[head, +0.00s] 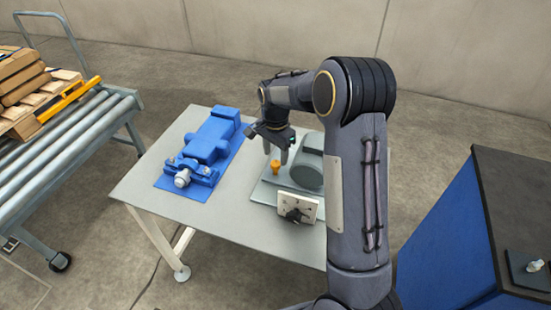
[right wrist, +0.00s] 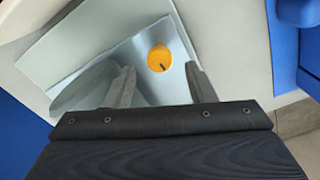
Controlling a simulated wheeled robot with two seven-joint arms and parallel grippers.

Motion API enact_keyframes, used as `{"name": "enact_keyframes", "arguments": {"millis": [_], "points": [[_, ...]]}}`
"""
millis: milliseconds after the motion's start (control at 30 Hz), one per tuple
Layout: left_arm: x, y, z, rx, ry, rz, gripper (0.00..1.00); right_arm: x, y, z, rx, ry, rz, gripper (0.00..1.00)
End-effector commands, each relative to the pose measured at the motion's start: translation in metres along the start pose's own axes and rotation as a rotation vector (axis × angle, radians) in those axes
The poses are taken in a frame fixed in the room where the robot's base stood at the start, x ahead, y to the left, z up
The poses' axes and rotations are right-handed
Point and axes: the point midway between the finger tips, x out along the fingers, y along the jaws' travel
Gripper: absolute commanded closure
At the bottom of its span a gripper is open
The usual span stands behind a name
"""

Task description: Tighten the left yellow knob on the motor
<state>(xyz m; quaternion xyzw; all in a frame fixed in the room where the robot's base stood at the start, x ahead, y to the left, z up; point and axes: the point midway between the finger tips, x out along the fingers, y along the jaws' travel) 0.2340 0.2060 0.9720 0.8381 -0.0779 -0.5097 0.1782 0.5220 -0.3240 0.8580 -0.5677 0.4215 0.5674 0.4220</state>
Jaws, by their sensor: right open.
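A grey-green motor (head: 308,168) sits on a pale plate (head: 262,192) on the table. One yellow knob (head: 275,167) stands on the plate at the motor's left side. The knob also shows in the right wrist view (right wrist: 159,56), with a dark mark on its face. My right gripper (head: 276,158) is open, pointing down just above the knob. In the right wrist view its fingers (right wrist: 159,70) are apart, with the knob seen in the gap between them and not gripped. My right arm hides part of the motor's right side. My left gripper is in neither view.
A blue machine (head: 208,145) on a blue mat stands on the table's left. A small panel with a black knob (head: 298,208) stands in front of the motor. A roller conveyor (head: 85,135) is at the left, and a blue cabinet (head: 440,235) at the right.

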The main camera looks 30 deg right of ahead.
Motion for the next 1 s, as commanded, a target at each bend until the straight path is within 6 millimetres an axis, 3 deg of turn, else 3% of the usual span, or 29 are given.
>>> {"name": "enact_keyframes", "arguments": {"millis": [100, 300, 867, 1000], "points": [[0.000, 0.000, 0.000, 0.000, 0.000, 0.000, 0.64, -0.022, -0.001, 0.000, 0.000, 0.001, -0.003, 0.50], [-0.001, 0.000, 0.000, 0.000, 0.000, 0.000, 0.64, -0.043, 0.000, 0.000, -0.001, 0.000, 0.000, 0.50], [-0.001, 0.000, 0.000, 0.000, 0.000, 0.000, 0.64, -0.046, 0.000, 0.000, -0.001, -0.001, 0.000, 0.50], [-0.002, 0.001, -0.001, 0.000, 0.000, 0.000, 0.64, -0.059, 0.011, 0.005, -0.036, -0.021, -0.030, 0.50]]}}
